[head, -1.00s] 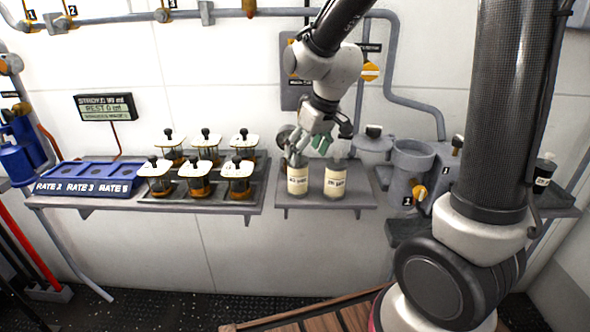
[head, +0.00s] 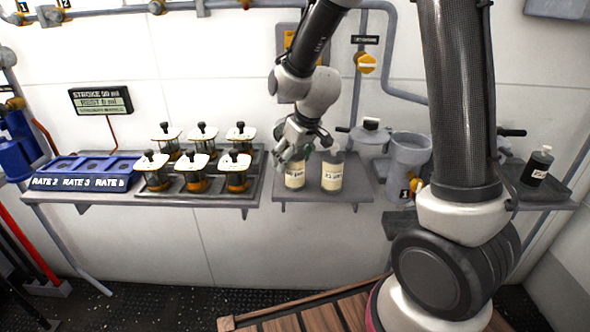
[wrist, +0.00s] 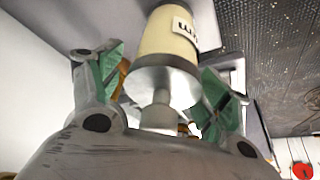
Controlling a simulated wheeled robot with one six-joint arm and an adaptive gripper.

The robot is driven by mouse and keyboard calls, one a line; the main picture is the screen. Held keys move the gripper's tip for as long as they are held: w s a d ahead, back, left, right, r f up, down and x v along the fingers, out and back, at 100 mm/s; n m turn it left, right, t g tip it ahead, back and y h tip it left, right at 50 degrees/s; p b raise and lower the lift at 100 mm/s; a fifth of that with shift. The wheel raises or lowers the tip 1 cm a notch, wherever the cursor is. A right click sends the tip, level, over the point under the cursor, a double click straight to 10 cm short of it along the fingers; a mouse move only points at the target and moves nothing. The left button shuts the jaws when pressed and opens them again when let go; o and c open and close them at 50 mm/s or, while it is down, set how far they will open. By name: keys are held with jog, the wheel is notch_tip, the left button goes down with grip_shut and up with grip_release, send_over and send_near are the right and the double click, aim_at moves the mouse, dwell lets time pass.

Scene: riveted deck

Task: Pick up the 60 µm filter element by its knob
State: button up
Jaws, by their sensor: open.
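Two cream filter elements with grey tops stand side by side on the middle shelf. The left element (head: 295,178) has a label that seems to read 60 µm, and the right one (head: 332,177) seems to read 25 µm. My gripper (head: 293,158) is at the top of the left element, hiding its knob in the head view. In the wrist view, a cream element (wrist: 165,48) has its grey knob (wrist: 160,113) pointing toward my palm. My open gripper (wrist: 162,85) has a green-padded finger on each side, apart from the knob.
Left of the elements, a tray (head: 235,193) holds several knobbed, cream-topped units. A blue RATE rack (head: 85,172) sits farther left. A grey housing (head: 408,150) stands to the right, with a dark bottle (head: 537,168) beyond my column.

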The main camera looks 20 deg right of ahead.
jog(key=c, duration=1.2)
